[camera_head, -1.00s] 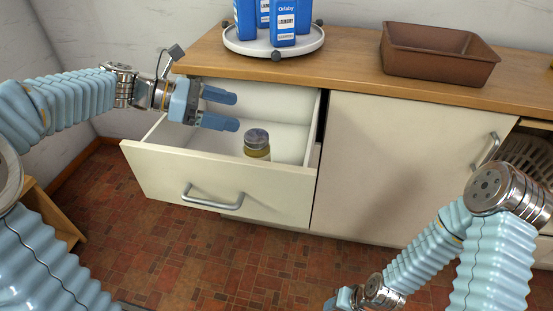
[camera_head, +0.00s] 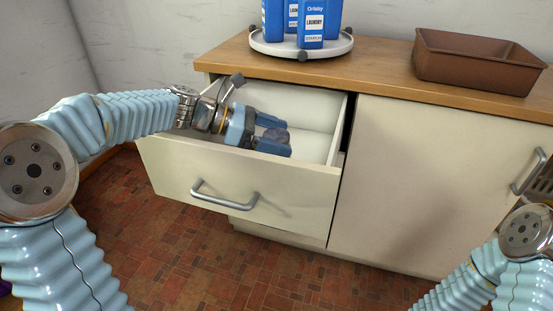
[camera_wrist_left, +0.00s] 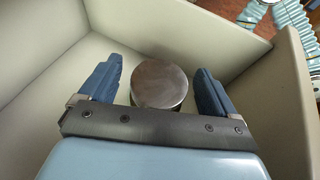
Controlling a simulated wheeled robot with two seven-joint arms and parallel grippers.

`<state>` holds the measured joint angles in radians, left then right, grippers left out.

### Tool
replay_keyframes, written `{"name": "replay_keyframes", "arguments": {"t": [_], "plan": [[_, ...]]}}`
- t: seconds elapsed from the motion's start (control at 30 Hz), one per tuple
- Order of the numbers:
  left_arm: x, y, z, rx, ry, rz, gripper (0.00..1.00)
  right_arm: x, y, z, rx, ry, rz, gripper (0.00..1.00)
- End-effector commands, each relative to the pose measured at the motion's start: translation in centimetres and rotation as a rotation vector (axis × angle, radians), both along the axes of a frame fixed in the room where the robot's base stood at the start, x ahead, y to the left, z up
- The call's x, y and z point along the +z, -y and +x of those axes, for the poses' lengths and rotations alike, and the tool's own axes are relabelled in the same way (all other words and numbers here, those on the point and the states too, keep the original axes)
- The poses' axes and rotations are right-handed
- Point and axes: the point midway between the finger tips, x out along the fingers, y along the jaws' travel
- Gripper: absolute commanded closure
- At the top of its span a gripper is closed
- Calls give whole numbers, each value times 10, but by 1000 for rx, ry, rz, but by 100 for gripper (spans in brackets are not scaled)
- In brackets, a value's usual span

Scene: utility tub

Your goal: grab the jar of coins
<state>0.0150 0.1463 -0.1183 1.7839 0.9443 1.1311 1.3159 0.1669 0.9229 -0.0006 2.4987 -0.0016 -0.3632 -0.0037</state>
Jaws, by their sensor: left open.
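The jar of coins stands in the open drawer (camera_head: 235,185). In the head view only its grey lid (camera_head: 276,135) shows between my left fingers; the rest is hidden by the lower finger and the drawer front. In the left wrist view the round metal lid (camera_wrist_left: 159,86) sits between the two blue fingers, with a gap on each side. My left gripper (camera_head: 287,138) is open and reaches into the drawer around the lid; it also shows in the left wrist view (camera_wrist_left: 158,66). My right gripper is out of view; only part of that arm shows at lower right.
The drawer walls stand close around my left gripper. On the wooden countertop (camera_head: 385,65) are a white round turntable (camera_head: 270,46) with blue laundry bottles (camera_head: 311,22) and a brown tray (camera_head: 470,70). A closed cabinet door (camera_head: 430,185) is to the right.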

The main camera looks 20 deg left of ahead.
Motion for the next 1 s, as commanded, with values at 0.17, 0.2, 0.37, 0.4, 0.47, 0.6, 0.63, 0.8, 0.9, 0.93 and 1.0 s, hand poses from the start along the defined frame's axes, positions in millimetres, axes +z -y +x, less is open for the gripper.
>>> {"name": "replay_keyframes", "arguments": {"t": [0.17,0.2,0.37,0.4,0.47,0.6,0.63,0.8,0.9,0.93,1.0], "plan": [[-8,18,6,0,0,-1,10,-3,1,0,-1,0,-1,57],[-8,19,7,0,0,-1,10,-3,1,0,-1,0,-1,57],[-8,19,7,1,1,-1,10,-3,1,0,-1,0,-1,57],[-8,19,7,1,1,-1,11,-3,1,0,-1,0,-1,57],[-8,19,7,1,1,-1,20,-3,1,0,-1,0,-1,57],[-8,19,7,1,0,0,42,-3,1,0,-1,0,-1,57],[-8,19,7,1,0,0,46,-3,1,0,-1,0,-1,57],[-8,19,7,1,0,0,72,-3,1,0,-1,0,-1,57],[-8,19,7,1,0,0,88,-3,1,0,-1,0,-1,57],[-8,19,7,1,0,0,92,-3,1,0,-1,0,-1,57],[-8,18,7,1,0,0,100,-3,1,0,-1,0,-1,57]]}}
